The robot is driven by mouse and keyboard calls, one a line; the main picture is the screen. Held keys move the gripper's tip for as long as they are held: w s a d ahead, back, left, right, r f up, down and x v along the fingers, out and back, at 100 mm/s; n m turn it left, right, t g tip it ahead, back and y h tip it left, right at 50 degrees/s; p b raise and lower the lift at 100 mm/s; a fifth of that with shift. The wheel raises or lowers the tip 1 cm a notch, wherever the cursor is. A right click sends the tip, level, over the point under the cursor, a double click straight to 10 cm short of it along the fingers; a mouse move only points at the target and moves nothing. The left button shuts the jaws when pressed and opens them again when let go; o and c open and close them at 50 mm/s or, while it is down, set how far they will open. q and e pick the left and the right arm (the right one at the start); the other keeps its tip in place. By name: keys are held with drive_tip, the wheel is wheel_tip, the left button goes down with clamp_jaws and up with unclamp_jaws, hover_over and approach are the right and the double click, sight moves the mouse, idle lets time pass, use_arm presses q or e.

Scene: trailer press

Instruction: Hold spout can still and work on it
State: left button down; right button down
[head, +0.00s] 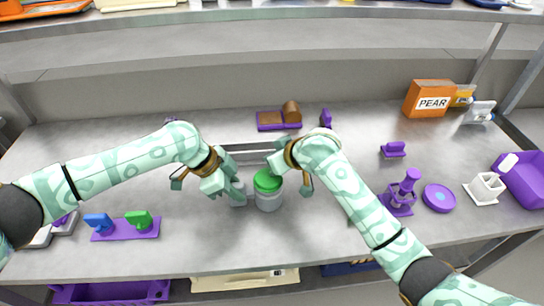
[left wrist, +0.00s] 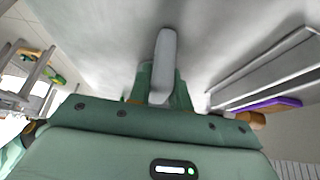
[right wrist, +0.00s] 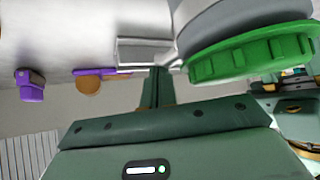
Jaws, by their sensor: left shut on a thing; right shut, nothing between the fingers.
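The spout can (head: 269,202) is a grey can with a ribbed green lid (head: 267,181), upright at the middle of the table. My left gripper (head: 234,190) is at its left side, shut on a grey upright bar that looks like the can's handle (left wrist: 164,60). My right gripper (head: 276,166) is shut and empty, close behind the lid. In the right wrist view the can's body (right wrist: 215,22) and green lid (right wrist: 250,55) lie just right of the shut fingers (right wrist: 157,85). I cannot tell whether those fingers touch the can.
A metal rail stands behind the can. A purple tray with brown pieces (head: 270,127) lies farther back. A purple plate with blue and green pieces (head: 125,232) is at left. A purple press-like tool (head: 403,190), blue-purple disc (head: 439,197) and purple bin (head: 520,183) are at right.

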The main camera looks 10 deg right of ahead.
drive_tip(key=d+m+h, duration=0.1)
drive_tip(key=m, duration=0.1)
drive_tip(key=s+d+m+t+h, duration=0.1)
drive_tip(key=m+h, duration=0.1)
drive_tip(key=shift+s+d+t, duration=0.1)
drive_tip(key=shift+s+t, duration=0.05)
drive_tip(key=shift+t, duration=0.15)
drive_tip(key=shift+s+d+m+h, duration=0.2)
drive_tip(key=shift+d+m+h, duration=0.1)
drive_tip(key=shift+m, duration=0.1)
drive_tip(key=shift+s+d, duration=0.8)
drive_tip(key=shift+s, duration=0.1)
drive_tip(key=shift+s+d, duration=0.25)
drive_tip(key=shift+s, duration=0.45)
drive_tip(key=shift+s+d, duration=0.2)
drive_tip(key=shift+s, duration=0.55)
drive_tip(key=shift+w+a, duration=0.2)
drive_tip(key=shift+a, duration=0.55)
